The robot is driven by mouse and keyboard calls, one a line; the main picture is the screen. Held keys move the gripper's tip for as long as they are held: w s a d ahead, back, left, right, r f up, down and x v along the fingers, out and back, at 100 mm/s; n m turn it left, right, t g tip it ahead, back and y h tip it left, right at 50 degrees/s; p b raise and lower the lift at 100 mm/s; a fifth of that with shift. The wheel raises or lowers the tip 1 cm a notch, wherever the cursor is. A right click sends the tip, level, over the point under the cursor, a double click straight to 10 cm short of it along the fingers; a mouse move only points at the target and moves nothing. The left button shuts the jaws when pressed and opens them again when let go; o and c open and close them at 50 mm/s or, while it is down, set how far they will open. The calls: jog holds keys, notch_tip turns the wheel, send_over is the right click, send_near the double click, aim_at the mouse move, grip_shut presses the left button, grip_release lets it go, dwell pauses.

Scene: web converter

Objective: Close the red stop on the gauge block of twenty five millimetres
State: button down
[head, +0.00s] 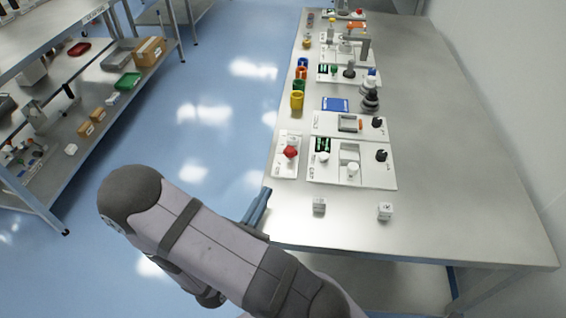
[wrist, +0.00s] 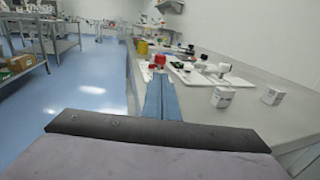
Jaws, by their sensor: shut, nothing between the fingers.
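A red knob (head: 290,152) stands on a small white plate (head: 287,169) at the left edge of the bench; it is the nearest red part, and I cannot confirm it is the stop. It also shows in the wrist view (wrist: 159,60), just beyond my fingertips. Two small pale blocks, a left one (head: 319,205) and a right one (head: 385,211), lie apart near the bench front. Their markings are too small to read, so I cannot tell which is twenty five millimetres. My gripper (head: 267,191) is shut and empty, with blue fingers at the bench's left edge, short of the white plate.
A white panel (head: 325,178) with white and black knobs stands right of the red knob. Behind are another panel (head: 330,123), coloured cups (head: 297,101) and a blue pad (head: 335,104). The bench's right side (head: 450,160) is clear. A shelf rack (head: 150,75) stands left across the floor.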

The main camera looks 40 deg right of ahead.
aim_at(288, 155)
jog(key=p+x, duration=0.3)
jog(key=x, duration=0.9)
jog(key=shift+w+d, duration=0.15)
jog(key=shift+d, duration=0.25)
jog(key=shift+w, duration=0.1)
jog(key=x, duration=0.3)
jog(key=w+x, duration=0.1)
jog(key=shift+w, duration=0.15)
jog(key=shift+a, duration=0.1)
jog(key=b+v, duration=0.2)
jog(key=v, duration=1.2)
jog(key=shift+b, duration=0.4)
